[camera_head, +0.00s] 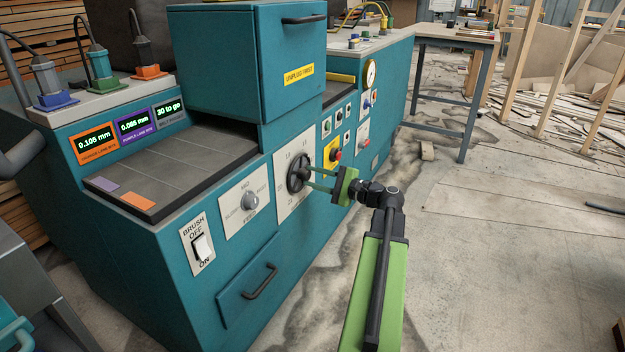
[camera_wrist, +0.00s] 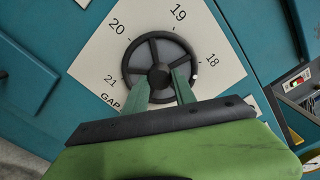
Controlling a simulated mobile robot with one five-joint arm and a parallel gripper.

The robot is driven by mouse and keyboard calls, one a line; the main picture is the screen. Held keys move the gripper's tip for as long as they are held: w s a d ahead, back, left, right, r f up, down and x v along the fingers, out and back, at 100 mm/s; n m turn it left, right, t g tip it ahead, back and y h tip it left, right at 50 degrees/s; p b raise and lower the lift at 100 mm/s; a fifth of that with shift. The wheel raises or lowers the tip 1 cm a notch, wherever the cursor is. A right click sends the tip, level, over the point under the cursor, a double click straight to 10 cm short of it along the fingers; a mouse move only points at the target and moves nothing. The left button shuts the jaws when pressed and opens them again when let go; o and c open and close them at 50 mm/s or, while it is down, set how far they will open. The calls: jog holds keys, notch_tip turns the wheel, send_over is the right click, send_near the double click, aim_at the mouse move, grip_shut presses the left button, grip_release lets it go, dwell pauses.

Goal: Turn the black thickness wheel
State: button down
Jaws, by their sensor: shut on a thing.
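The black thickness wheel (camera_head: 297,172) sits on a white dial plate on the front of the teal machine. In the wrist view the wheel (camera_wrist: 160,62) is spoked, and the numbers 18, 19, 20 and 21 stand around it with the word GAP. A small white mark on its rim lies near 18. My gripper (camera_head: 308,178) reaches the wheel from the right. In the wrist view its two green fingers (camera_wrist: 162,82) are shut on the wheel's hub area, one on each side. The fingertips cover part of the lower wheel.
The teal machine (camera_head: 240,290) has a BRUSH switch (camera_head: 200,245), a grey speed knob (camera_head: 250,201) and a drawer handle (camera_head: 260,282) left of the wheel. A red button (camera_head: 336,154) on a yellow plate is close by on the right.

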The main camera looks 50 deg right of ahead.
jog(key=m, duration=0.4)
jog(key=shift+a+f, duration=0.1)
jog(key=shift+a, duration=0.05)
jog(key=shift+m, duration=2.1)
jog(key=c, duration=1)
grip_release()
jog(key=shift+s, duration=0.25)
jog(key=v, duration=1.7)
